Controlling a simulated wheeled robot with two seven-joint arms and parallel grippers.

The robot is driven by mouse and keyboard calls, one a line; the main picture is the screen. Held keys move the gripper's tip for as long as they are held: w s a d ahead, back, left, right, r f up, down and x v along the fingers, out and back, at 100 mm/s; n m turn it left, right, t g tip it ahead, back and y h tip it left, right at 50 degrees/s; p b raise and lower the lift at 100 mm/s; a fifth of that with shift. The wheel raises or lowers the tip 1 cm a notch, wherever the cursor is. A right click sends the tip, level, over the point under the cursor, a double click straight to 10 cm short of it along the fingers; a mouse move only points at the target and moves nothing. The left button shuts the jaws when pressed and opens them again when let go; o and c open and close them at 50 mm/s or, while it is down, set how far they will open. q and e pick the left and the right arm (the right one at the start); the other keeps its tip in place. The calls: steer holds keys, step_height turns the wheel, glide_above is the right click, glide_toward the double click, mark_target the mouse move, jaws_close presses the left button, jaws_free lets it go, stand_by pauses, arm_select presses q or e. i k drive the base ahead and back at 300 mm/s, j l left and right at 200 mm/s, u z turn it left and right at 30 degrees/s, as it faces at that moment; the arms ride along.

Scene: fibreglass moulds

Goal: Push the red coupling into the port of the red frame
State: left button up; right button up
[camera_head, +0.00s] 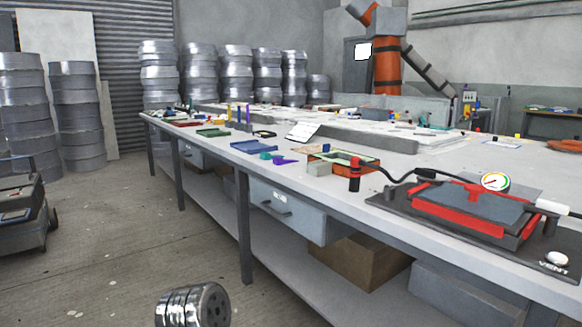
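The red coupling (355,172) appears to be the red and black cylinder standing upright near the front edge of the bench, left of the frame. The frame lies flat around a dark grey panel on a black base plate (390,199). The coupling stands apart from the frame. I cannot make out the frame's port at this size. Neither of my grippers shows in this view.
A pressure gauge (495,181) stands at the frame's back edge. A white fitting (552,207) and a vent knob (557,258) are at right. A grey block (319,168) and small tools lie left of the coupling.

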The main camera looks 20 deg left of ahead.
mark_target(356, 162)
steer(key=u, duration=0.25)
steer(key=j+z, duration=0.1)
steer(key=z, duration=0.4)
steer(key=i+j+z, duration=0.1)
steer(key=z, duration=0.35)
steer(key=j+z, duration=0.2)
steer(key=z, duration=0.3)
steer(key=j+z, duration=0.15)
steer(key=z, duration=0.3)
steer(key=k+j+z, duration=0.15)
steer(key=j+z, duration=0.15)
steer(key=j, duration=0.25)
steer(key=k+j+z, duration=0.25)
steer(key=j, duration=0.25)
steer(key=k+j+z, duration=0.3)
steer(key=j, duration=0.15)
steer(key=k+j+z, duration=0.25)
steer(key=j, duration=0.2)
steer(key=k+j, duration=0.7)
steer(key=j, duration=0.15)
